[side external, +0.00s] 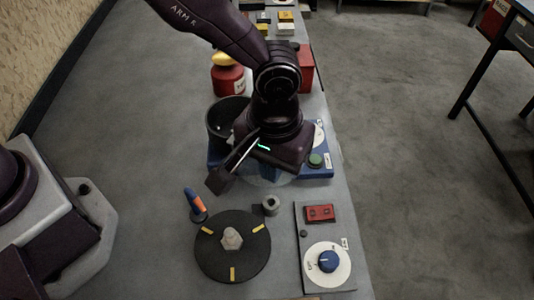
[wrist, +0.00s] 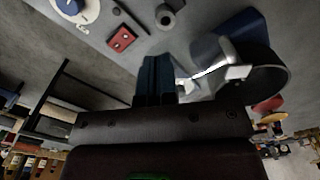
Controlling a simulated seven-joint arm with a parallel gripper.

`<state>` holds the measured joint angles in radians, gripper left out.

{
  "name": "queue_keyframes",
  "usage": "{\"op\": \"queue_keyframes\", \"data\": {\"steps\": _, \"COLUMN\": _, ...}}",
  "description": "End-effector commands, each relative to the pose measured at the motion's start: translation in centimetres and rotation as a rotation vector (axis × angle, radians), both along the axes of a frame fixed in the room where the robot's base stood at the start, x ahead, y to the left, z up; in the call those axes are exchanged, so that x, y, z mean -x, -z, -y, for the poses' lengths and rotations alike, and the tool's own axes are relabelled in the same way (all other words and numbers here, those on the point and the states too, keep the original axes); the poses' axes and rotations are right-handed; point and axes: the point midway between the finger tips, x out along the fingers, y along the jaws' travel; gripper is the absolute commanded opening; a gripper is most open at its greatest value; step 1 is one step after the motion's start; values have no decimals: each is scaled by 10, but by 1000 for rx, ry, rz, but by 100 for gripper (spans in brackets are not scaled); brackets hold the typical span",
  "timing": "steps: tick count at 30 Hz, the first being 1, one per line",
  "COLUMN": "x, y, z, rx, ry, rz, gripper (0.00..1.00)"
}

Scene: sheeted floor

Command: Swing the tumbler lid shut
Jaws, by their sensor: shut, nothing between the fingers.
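A dark round piece (side external: 222,120), which looks like the tumbler's raised lid, stands tilted at the left of the blue base (side external: 318,171) in the side view. In the wrist view a dark-rimmed round piece (wrist: 287,82) shows at the right, beside a pale grey body (wrist: 207,50), probably the tumbler. My gripper (side external: 270,174) points down over the pale body and hides most of it in the side view. Its blue fingers (wrist: 157,62) are together and empty, left of the pale body in the wrist view. I cannot tell whether they touch it.
In front are a black disc (side external: 210,258) with yellow marks, a blue-and-orange tool (side external: 196,205), a grey ring (side external: 271,205) and a panel with a red switch (side external: 320,213) and blue dial (side external: 327,262). A red jar (side external: 229,80) and red box (side external: 306,68) stand behind.

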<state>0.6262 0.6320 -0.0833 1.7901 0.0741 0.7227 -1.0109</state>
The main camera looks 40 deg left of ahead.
Motion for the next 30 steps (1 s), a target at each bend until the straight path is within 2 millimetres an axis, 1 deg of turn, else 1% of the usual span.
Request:
{"op": "queue_keyframes", "data": {"steps": 14, "x": 0, "y": 15, "z": 0, "rx": -1, "ry": 0, "rz": 0, "gripper": 0}}
{"op": "queue_keyframes", "data": {"steps": 30, "x": 0, "y": 7, "z": 0, "rx": 0, "ry": 0, "rz": 0, "gripper": 0}}
